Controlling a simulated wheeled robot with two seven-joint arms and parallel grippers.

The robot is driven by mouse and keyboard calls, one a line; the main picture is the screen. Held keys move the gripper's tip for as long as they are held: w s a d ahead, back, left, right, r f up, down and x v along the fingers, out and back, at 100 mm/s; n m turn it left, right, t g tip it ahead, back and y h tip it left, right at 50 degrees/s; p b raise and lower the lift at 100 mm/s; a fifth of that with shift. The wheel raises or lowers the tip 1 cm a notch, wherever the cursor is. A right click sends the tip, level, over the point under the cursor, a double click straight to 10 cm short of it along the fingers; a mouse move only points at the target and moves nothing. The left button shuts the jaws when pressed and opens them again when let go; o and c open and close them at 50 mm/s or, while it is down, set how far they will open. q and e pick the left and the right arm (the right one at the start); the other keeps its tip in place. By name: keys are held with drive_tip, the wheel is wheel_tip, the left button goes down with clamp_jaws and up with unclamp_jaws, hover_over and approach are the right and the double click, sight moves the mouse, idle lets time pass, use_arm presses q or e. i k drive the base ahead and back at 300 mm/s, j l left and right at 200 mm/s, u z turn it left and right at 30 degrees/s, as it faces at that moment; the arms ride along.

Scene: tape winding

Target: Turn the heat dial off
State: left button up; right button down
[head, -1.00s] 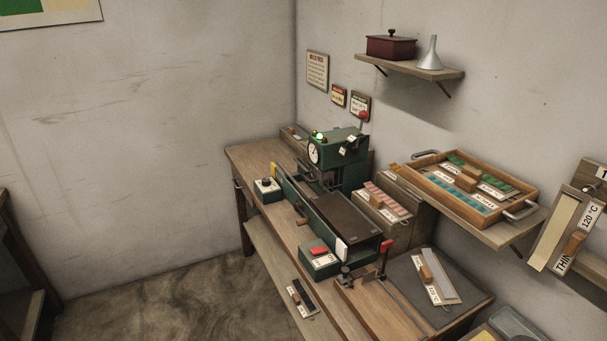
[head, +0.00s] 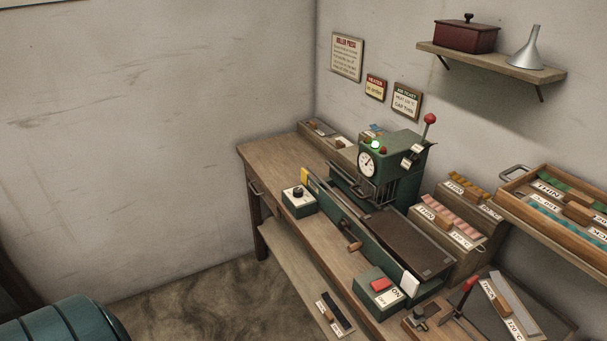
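A small green box (head: 298,204) with a white top plate stands at the left front of the bench, beside the roller press. A black knob (head: 297,191) sits on its plate and looks like the heat dial. Its pointer setting is too small to read. The green press (head: 391,160) behind it carries a round white gauge (head: 367,164), and a lamp (head: 375,145) on its top glows green. Neither of my grippers is in view, and nothing touches the knob.
The wooden bench (head: 270,153) is clear left of the knob box. A long green guide with a wooden handle (head: 349,243) runs close to its right.

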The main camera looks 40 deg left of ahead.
sight(298, 192)
drive_tip(key=i+j, duration=0.1)
drive_tip(key=j, duration=1.2)
drive_tip(key=i+z, duration=0.05)
